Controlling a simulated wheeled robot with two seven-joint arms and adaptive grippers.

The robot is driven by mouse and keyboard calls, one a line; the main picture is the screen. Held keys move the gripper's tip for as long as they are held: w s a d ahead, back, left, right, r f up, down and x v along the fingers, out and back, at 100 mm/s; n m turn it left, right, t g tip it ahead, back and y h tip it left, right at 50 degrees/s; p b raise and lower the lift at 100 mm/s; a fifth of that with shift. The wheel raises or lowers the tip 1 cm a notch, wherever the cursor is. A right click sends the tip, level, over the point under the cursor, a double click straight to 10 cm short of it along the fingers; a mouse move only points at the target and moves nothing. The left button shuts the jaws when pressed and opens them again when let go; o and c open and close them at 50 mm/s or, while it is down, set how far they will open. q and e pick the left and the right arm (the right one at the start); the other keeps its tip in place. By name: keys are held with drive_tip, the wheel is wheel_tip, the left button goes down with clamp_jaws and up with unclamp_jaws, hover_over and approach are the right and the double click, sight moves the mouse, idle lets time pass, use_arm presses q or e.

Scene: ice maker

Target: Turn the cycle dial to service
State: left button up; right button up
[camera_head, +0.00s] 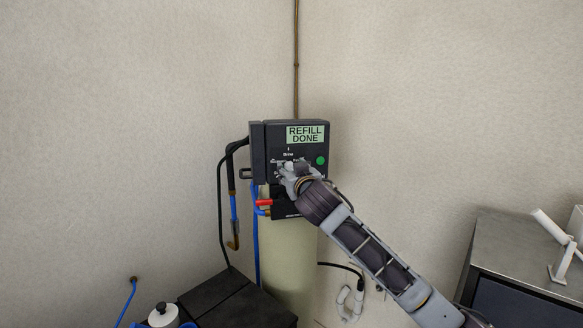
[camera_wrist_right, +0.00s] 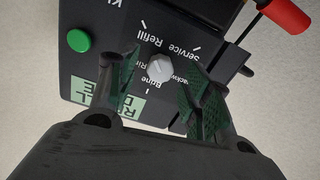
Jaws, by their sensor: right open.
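The cycle dial (camera_wrist_right: 160,66) is a small pale knob on the black control head (camera_head: 257,150), ringed by labels that include Service, Refill and Brine. I cannot tell for sure which label it points to. My right gripper (camera_head: 290,172) is at the front of the control head and covers much of the dial area in the head view. In the right wrist view the right gripper's (camera_wrist_right: 161,62) green-padded fingers are open, one on each side of the dial, with gaps visible. The display (camera_head: 305,134) reads REFILL DONE. My left gripper is not in view.
A green button (camera_head: 320,161) is right of the dial. A red lever (camera_head: 264,203) sticks out at the lower left, near blue pipes. The control head tops a pale tank (camera_head: 290,255). A metal cabinet (camera_head: 520,245) stands at right.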

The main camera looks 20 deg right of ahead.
drive_tip(key=shift+w+d, duration=0.1)
drive_tip(key=shift+w, duration=0.65)
drive_tip(key=c, duration=1)
drive_tip(key=shift+c, duration=0.2)
drive_tip(key=shift+n, duration=0.3)
